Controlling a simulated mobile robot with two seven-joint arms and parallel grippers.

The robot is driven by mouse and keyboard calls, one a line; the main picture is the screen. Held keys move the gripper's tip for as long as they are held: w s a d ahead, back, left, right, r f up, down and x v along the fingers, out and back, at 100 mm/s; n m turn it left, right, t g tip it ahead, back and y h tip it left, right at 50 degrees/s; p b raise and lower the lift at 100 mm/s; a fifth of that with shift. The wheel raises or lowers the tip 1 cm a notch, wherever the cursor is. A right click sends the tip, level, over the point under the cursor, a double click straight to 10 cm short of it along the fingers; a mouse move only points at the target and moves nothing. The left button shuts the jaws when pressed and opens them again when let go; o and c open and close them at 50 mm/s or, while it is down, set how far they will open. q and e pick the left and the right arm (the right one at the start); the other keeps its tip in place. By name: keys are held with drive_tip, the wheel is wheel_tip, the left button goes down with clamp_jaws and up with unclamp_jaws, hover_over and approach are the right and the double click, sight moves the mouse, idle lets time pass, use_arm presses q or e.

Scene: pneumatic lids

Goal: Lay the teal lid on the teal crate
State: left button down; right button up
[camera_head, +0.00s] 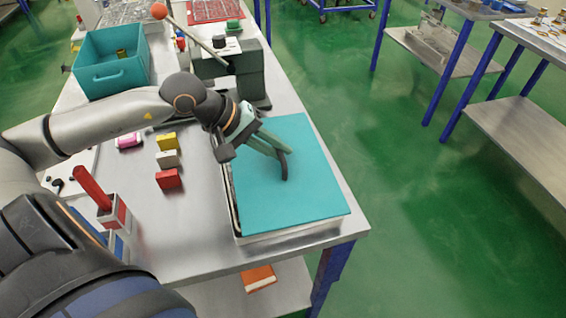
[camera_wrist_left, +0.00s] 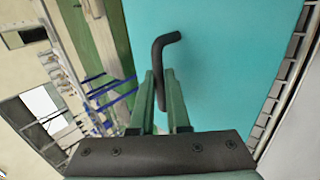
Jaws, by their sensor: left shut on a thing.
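The teal lid (camera_head: 305,195) is a flat square panel at the right front of the table, lying over a pale tray-like thing (camera_head: 290,238) whose edge shows below it. My left gripper (camera_head: 282,160) is over the lid, shut on its dark bent handle (camera_wrist_left: 160,62). The teal lid fills the middle of the left wrist view (camera_wrist_left: 220,60). I cannot tell whether the lid touches what is under it. The teal crate (camera_head: 113,77) stands open at the back left, with a small yellowish item (camera_head: 121,53) inside. My right gripper is not in view.
A grey machine block (camera_head: 252,75) with an orange-knobbed lever (camera_head: 192,33) stands between crate and lid. Yellow (camera_head: 167,141), pale and red blocks (camera_head: 168,179) stand left of the lid. A red-handled tool holder (camera_head: 112,212) is near the front.

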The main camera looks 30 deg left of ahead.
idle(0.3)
use_arm(q)
drive_tip(key=shift+r, duration=1.5)
